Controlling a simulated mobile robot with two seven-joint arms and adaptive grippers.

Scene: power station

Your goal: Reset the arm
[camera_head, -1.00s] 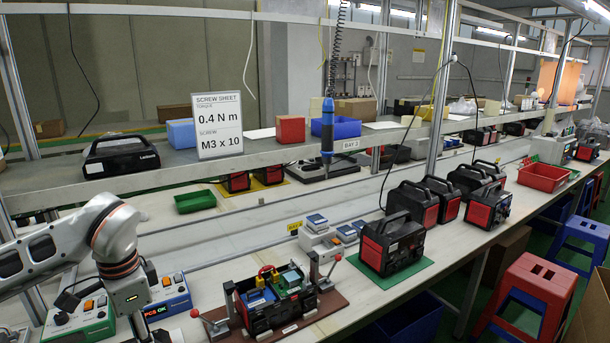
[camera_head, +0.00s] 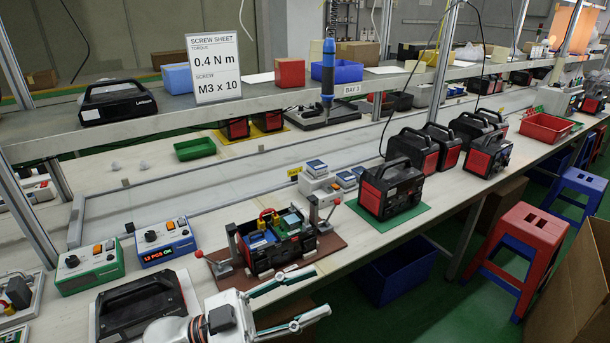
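My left gripper (camera_head: 318,291) is at the bottom centre of the head view, its two pale fingers spread wide with nothing between them. Its arm enters at the bottom edge. The gripper is in front of the assembly fixture (camera_head: 325,250), which holds an open black-and-red unit (camera_head: 270,247) with green, blue and yellow parts inside. In the picture, the upper finger lies close below the fixture; I cannot tell the exact gap. My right gripper is not in view.
A black cover (camera_head: 140,307) lies on a tray left of my gripper. Green (camera_head: 90,264) and blue (camera_head: 165,241) control boxes stand behind it. A finished unit (camera_head: 391,189) stands on a green mat to the right. A screwdriver (camera_head: 328,72) hangs above.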

